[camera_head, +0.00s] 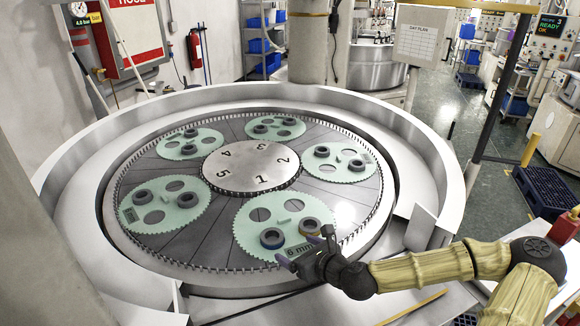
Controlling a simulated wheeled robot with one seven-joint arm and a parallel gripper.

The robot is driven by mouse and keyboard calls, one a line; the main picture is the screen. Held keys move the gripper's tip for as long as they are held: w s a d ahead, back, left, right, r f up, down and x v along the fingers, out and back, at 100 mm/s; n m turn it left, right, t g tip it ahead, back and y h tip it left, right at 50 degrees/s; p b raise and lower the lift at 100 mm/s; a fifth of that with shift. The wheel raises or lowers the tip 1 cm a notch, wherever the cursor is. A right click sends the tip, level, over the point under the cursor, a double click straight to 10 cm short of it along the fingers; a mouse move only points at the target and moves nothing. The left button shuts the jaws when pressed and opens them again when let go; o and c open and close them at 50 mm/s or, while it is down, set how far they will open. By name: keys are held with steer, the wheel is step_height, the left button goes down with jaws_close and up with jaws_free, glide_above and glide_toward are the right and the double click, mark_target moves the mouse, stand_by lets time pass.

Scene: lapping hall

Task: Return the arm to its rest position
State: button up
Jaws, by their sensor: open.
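My gripper (303,252) is open at the front of the lapping machine, over the edge of the nearest green carrier disc (252,238). I cannot tell whether the fingers touch either ring. The jaws look empty. My arm, in a tan ribbed cover, reaches in from the lower right. A dark label reading "6 mm" shows beside the gripper.
The numbered centre plate (249,166) has several more green carriers with dark rings around it. A raised metal rim (88,150) encloses the machine. A post stands to the right. A blue pallet (548,190) lies on the floor, and a red-topped object (566,226) stands at the right edge.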

step_height(320, 180, up, 10)
steer(key=p, duration=1)
